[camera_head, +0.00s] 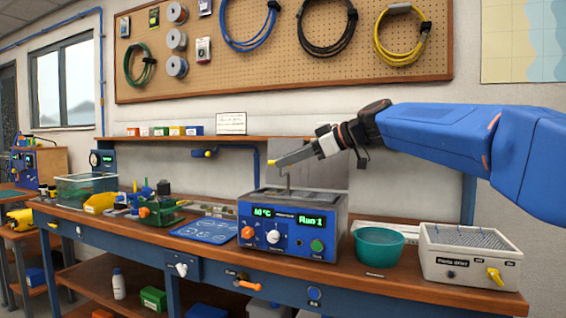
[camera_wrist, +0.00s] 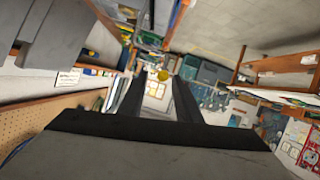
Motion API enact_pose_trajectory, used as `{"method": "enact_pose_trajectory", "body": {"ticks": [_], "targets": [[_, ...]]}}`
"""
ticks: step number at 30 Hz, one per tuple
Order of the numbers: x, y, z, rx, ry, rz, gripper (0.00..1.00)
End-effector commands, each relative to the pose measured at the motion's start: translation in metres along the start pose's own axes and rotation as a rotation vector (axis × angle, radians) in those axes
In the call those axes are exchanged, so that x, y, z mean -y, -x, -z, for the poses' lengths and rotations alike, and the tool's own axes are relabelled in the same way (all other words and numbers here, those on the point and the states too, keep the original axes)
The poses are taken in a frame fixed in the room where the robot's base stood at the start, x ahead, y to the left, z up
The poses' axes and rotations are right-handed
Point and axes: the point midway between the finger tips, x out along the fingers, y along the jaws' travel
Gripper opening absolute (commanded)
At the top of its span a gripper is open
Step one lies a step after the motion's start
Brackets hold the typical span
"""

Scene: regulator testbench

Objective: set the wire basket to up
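The blue bath unit (camera_head: 291,240) stands on the bench, with lit displays reading about "60 °C" and "Run 1". A thin metal rod (camera_head: 288,180) rises from its open top, with a yellow knob (camera_head: 272,162) near the upper end. I take these for the wire basket's handle; the basket itself is hidden inside the bath. My gripper (camera_head: 281,160) is above the bath, pointing left, its tips close to the knob. In the wrist view the fingers are apart, and the yellow knob (camera_wrist: 163,75) shows between or just beyond their tips. I cannot tell whether they touch.
A teal bowl (camera_head: 379,246) and a white unit with a yellow knob (camera_head: 470,256) stand to the right on the bench. A blue mat (camera_head: 205,230) lies left of the bath. A wooden shelf (camera_head: 200,139) and a pegboard (camera_head: 290,50) with cable coils are behind.

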Motion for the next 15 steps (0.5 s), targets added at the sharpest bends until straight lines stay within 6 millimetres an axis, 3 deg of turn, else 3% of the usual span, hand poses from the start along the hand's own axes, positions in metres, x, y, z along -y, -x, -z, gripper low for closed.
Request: {"method": "enact_pose_trajectory", "body": {"ticks": [15], "targets": [[-0.001,0.104,0.000,-0.001,0.001,-0.005,0.31]]}}
